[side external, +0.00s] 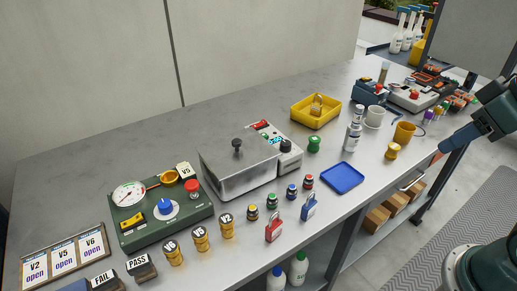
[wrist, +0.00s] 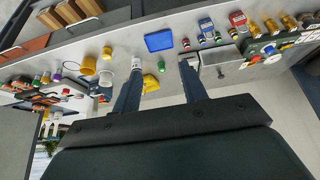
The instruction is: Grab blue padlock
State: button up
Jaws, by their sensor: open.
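The blue padlock (side external: 309,209) stands near the front edge of the table, just right of the red padlock (side external: 274,229). In the wrist view the blue padlock (wrist: 206,26) shows near the top, right of centre, beside the red padlock (wrist: 238,20). My gripper (side external: 441,151) is at the right end of the table in the side view, well apart from the blue padlock. In the wrist view its two fingers (wrist: 163,75) are spread with nothing held between them.
A blue tray (side external: 342,178) lies right of the padlocks. Small jars (side external: 272,202) stand behind them, and brass weights (side external: 200,238) to the left. A metal box (side external: 238,165), yellow tray (side external: 316,111), spray bottle (side external: 353,132) and mugs (side external: 404,133) stand farther back or right.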

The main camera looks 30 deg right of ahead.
jog(key=m+g+y, duration=0.5)
jog(key=m+g, duration=0.1)
jog(key=m, duration=1)
send_over(314, 199)
jog(key=w+d, duration=0.1)
jog(key=d, duration=0.3)
notch_tip(314, 199, down, 12)
jog(key=shift+a, duration=0.15)
jog(key=x, duration=0.8)
jog(key=shift+s+f, duration=0.15)
jog(key=shift+f, duration=0.05)
jog(key=shift+f+h, duration=0.1)
jog(key=shift+h, duration=0.2)
